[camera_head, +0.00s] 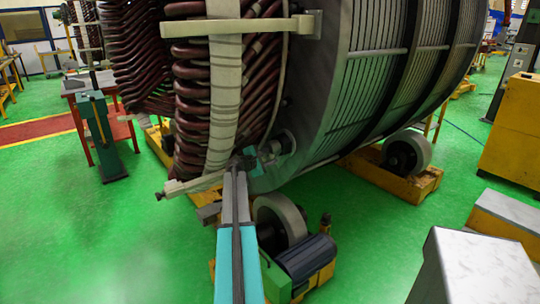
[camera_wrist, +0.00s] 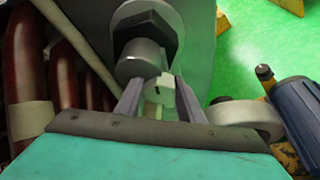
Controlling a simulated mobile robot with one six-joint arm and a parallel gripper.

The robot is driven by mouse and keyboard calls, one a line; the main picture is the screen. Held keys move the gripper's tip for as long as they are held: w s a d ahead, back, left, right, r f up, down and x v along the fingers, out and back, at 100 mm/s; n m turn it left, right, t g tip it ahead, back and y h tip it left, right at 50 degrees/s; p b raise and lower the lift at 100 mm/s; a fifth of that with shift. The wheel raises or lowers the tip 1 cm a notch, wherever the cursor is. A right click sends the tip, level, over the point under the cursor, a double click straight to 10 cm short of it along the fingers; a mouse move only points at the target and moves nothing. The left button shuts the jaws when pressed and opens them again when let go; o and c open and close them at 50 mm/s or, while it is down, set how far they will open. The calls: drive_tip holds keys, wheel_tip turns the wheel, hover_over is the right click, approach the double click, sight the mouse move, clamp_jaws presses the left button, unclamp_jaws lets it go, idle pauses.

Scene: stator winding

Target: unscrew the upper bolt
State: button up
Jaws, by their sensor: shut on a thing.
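A bolt with a dark hex part (camera_wrist: 146,33) and a grey round part (camera_wrist: 140,62) shows in the wrist view, against a pale plate (camera_wrist: 188,62). My gripper (camera_wrist: 163,88) is just in front of it, its two fingers either side of a small pale block with a dark slot (camera_wrist: 160,97). It is shut on this block. I cannot tell whether the block is part of the bolt. In the head view my gripper (camera_head: 247,160) is at the lower edge of the stator (camera_head: 345,80), beside a small round fitting (camera_head: 284,142). The bolt is too small to make out there.
Dark red coils (camera_head: 190,100) bound with pale tape stand close left of my gripper. A roller wheel (camera_head: 280,218) and a blue motor (camera_head: 306,258) are below and to the right. A pale bar (camera_head: 190,184) sticks out at left. Green floor is free at lower left.

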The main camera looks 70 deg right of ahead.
idle(0.3)
drive_tip(key=o, duration=1.1)
drive_tip(key=shift+c, duration=0.2)
drive_tip(key=shift+a, duration=0.1)
drive_tip(key=b+v, duration=0.1)
drive_tip(key=v, duration=1.2)
drive_tip(key=shift+w+a+r+b, duration=0.2)
drive_tip(key=shift+a+r+b, duration=0.05)
drive_tip(key=shift+b, duration=0.1)
